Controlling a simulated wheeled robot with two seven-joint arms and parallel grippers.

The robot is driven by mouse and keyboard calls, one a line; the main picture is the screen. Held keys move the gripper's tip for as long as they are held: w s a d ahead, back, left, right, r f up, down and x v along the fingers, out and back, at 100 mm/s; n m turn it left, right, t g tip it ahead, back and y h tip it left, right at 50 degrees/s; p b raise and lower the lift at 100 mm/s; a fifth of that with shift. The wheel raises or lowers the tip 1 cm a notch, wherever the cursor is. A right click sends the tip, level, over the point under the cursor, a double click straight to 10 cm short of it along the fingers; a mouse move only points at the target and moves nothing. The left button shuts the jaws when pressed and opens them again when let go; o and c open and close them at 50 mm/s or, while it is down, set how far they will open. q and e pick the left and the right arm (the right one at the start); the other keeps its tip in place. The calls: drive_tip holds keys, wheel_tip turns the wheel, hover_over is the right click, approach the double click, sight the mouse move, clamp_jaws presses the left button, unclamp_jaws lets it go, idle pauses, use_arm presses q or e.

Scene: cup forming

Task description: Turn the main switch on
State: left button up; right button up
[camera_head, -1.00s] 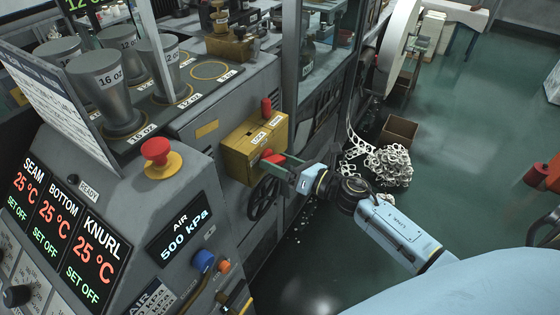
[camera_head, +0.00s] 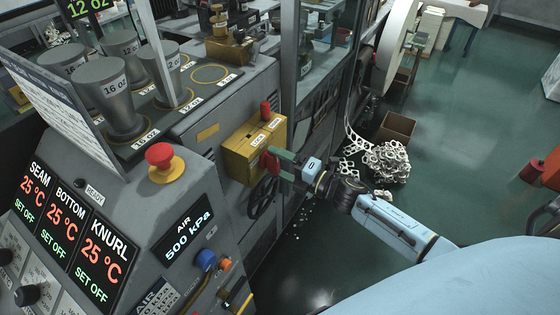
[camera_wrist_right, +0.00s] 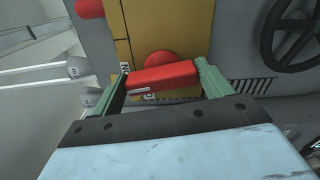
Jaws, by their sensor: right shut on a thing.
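The main switch is a yellow box (camera_head: 238,160) on the side of the grey machine, with a red handle (camera_head: 267,162) on its front. In the right wrist view the red handle (camera_wrist_right: 165,77) lies nearly level across the gap between my green fingers, with its round red hub (camera_wrist_right: 168,57) behind it. My right gripper (camera_head: 276,160) is shut on the handle, and its fingertips partly hide it in the head view. A second red part (camera_head: 265,107) stands upright at the top of the box. My left gripper is not in view.
A red emergency button (camera_head: 159,155) and lit displays (camera_head: 73,230) are on the panel at left. A dark handwheel (camera_wrist_right: 290,35) is close right of the gripper in the wrist view. White scrap (camera_head: 388,162) and a cardboard box (camera_head: 397,128) lie on the floor. Open floor is at right.

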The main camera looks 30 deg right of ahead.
drive_tip(key=shift+m, duration=0.8)
drive_tip(key=shift+f, duration=0.1)
drive_tip(key=o, duration=1)
drive_tip(key=b+v, duration=0.1)
drive_tip(key=v, duration=1.2)
drive_tip(key=shift+s+d, duration=0.15)
drive_tip(key=shift+d, duration=0.05)
